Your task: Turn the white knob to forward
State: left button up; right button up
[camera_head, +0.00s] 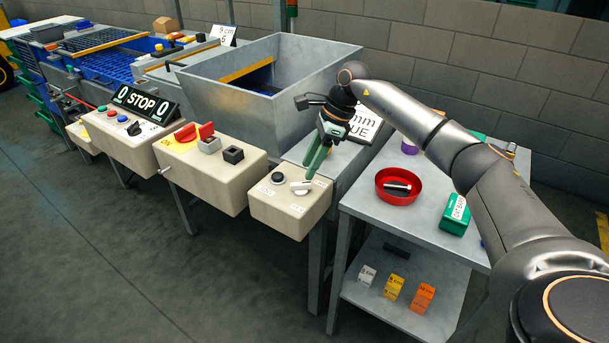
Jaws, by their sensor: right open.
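The white knob (300,187) sits on top of a beige control box (290,212) at the front right of the machine. A black knob (278,178) is on the same box, left of the white one. Small labels lie around the knobs, too small to read surely. My right gripper (314,172) has green fingers and points down just above and right of the white knob. It is open and holds nothing. I cannot tell whether a finger touches the knob. My left gripper is not in view.
A metal hopper (222,96) stands behind the boxes. The grey table (358,196) at right holds a red bowl (388,197) and a green box (455,215). The floor in front is clear.

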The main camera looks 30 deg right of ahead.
jog(key=v, duration=0.7)
jog(key=shift+d+r, duration=0.15)
jog(key=shift+r, duration=0.15)
